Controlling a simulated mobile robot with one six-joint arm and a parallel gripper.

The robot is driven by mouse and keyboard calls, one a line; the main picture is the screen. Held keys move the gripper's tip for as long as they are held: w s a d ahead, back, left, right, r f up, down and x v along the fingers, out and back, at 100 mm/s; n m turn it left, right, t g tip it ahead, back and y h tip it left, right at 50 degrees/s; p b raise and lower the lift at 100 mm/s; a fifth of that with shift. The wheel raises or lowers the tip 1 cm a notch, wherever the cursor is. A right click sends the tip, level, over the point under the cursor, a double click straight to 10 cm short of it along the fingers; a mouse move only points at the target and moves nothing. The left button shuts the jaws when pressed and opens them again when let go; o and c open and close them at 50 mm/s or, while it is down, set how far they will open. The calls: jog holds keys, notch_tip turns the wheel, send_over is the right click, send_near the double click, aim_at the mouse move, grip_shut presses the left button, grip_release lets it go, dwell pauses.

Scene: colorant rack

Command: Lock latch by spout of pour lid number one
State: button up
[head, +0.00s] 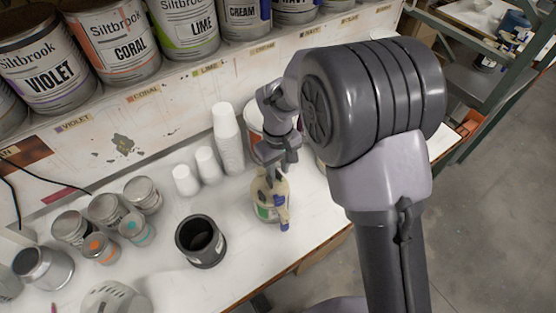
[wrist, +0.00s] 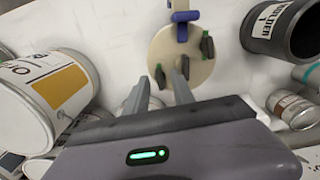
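A can with a cream pour lid (head: 268,187) stands on the white bench, with a blue spout (head: 283,213) facing the front. In the wrist view the round cream lid (wrist: 172,50) has the blue spout (wrist: 182,16) at its top edge. I cannot tell whether a finger touches the lid.
A black holder (head: 202,241) stands left of the can, near the bench's front. White cup stacks (head: 227,138) stand behind it. Several small metal tins (head: 108,209) are at the left. A larger white can (wrist: 50,95) is beside my gripper. Large paint cans line the shelf above.

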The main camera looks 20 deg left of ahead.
aim_at(280, 173)
notch_tip(280, 173, up, 17)
jog(key=p, duration=0.3)
jog(key=s+d+f+m+t+y+b, duration=0.1)
jog(key=s+d+m+b, duration=0.25)
jog(key=d+b, duration=0.4)
jog(key=s+d+f+m+t+y+b, duration=0.1)
jog(key=s+d+f+m+t+b, duration=0.2)
jog(key=d+b, duration=0.4)
jog(key=s+d+f+m+t+b, duration=0.1)
jog(key=s+d+f+m+b, duration=0.5)
jog(key=s, duration=0.5)
jog(key=shift+s+d+f+m+t+b, duration=0.35)
jog(key=shift+d+f+m, duration=0.35)
jog(key=shift+d+m, duration=0.45)
